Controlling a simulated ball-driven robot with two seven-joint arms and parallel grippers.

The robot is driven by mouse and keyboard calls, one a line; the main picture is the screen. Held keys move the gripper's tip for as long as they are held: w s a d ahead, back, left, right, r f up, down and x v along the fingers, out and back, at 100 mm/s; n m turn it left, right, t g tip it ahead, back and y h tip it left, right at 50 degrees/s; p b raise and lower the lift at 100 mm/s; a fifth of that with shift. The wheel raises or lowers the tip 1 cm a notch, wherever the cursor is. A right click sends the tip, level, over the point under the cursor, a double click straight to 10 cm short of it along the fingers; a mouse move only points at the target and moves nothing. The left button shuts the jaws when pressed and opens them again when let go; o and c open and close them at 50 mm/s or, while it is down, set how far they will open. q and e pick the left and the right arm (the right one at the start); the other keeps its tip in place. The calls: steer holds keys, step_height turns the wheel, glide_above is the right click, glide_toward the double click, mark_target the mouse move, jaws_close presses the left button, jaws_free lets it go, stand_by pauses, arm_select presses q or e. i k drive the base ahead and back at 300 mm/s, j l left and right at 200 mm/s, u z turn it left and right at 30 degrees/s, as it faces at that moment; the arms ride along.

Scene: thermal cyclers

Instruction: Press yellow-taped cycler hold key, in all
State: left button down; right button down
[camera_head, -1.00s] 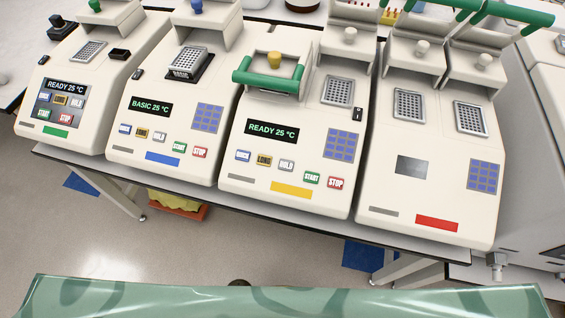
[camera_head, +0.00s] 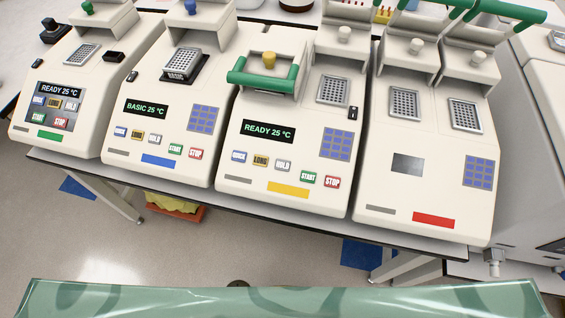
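The yellow-taped cycler (camera_head: 258,175) is third from the left on the bench. Its yellow tape (camera_head: 288,190) is on the lower front. Its screen (camera_head: 268,131) reads "READY 25 °C". Its hold key (camera_head: 283,165) is the grey-white key, right of the yellow LONG key (camera_head: 261,160) and left of the green START key (camera_head: 308,177). A red STOP key (camera_head: 332,182) is at the right end of the row. Nothing touches the keys. Neither of my grippers is in view.
A green-taped cycler (camera_head: 62,140) and a blue-taped cycler (camera_head: 120,165) stand to the left. A red-taped cycler (camera_head: 385,190) with a blank screen stands to the right. The bench edge (camera_head: 180,189) runs along their fronts. Floor in front is open.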

mark_target(284, 165)
steer(key=i+j, duration=0.1)
steer(key=j, duration=0.8)
steer(key=i+j, duration=0.15)
steer(key=j, duration=0.8)
steer(key=z, duration=1.65)
steer(key=i+j, duration=0.05)
